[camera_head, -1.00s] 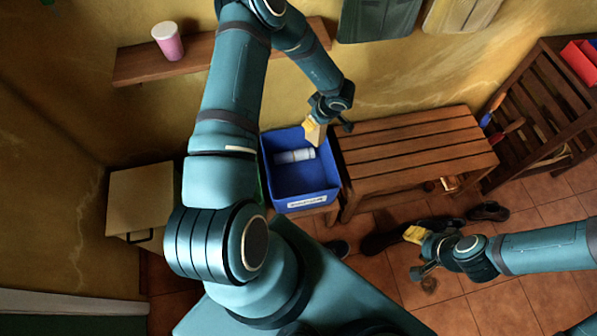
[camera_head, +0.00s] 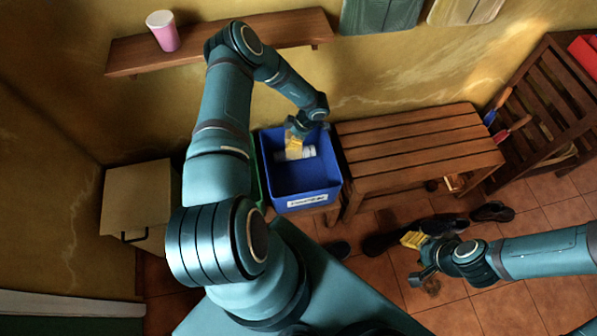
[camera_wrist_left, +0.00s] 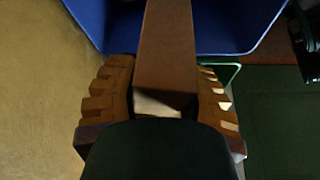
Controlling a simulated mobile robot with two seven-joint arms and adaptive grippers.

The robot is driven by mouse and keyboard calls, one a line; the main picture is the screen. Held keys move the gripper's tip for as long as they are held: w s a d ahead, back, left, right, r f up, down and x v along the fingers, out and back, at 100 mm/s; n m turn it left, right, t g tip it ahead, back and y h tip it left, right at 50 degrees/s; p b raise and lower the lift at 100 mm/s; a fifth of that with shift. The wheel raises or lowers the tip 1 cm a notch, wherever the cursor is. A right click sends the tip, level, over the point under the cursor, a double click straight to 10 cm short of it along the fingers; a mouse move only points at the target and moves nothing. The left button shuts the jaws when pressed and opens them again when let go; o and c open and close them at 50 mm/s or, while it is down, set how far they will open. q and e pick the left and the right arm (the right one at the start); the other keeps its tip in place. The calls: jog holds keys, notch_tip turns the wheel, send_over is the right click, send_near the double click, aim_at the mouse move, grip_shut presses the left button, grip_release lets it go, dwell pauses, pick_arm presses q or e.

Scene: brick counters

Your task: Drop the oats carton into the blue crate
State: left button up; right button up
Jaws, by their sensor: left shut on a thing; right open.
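The blue crate (camera_head: 304,178) stands against the wall, left of the slatted bench, with a pale label on its front. It also shows in the left wrist view (camera_wrist_left: 226,28). My left gripper (camera_head: 294,143) is over the crate's back left part. In the left wrist view its ridged yellow fingers are shut on the brown oats carton (camera_wrist_left: 165,45), which stretches out past the fingertips over the blue crate. The carton is mostly hidden by the gripper in the head view. My right gripper (camera_head: 412,260) is open and empty above the tiled floor at right.
A white cylindrical item (camera_head: 307,152) lies inside the crate. A green crate edge (camera_wrist_left: 234,68) shows beside the blue one. The slatted bench (camera_head: 420,145) is bare on top. A shelf (camera_head: 230,37) with a pink cup (camera_head: 163,33) is on the wall. Shoes (camera_head: 492,211) lie on the floor.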

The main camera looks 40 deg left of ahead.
pick_arm(q)
notch_tip(320, 180, down, 2)
jog(key=shift+f+b, duration=0.1)
jog(key=shift+b, duration=0.5)
jog(key=o, duration=1)
jog(key=shift+c, duration=0.2)
jog(key=v, duration=1.2)
